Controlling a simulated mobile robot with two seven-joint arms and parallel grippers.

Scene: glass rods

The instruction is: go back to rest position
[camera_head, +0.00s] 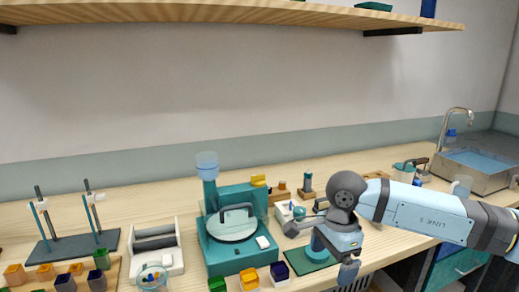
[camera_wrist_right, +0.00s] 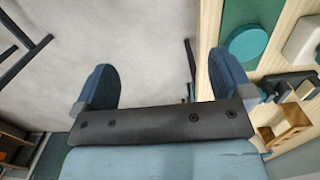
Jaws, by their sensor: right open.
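My right arm comes in from the right in the head view, over the bench (camera_head: 400,240). My right gripper (camera_head: 348,272) hangs low near the bench's front edge, partly hidden by its own wrist. In the right wrist view its two dark blue fingers (camera_wrist_right: 162,82) stand wide apart with nothing between them. My left gripper is not in view. Thin blue rods (camera_head: 41,222) stand upright at the two dark stands (camera_head: 70,247) on the left.
A teal machine (camera_head: 236,262) with a round lid stands mid-bench. Small colored blocks (camera_head: 249,279) line the front edge. A dark green mat (camera_head: 300,262) lies close to my right wrist. A sink (camera_head: 475,172) with a tap is at the right, and a wooden shelf (camera_head: 230,12) hangs above.

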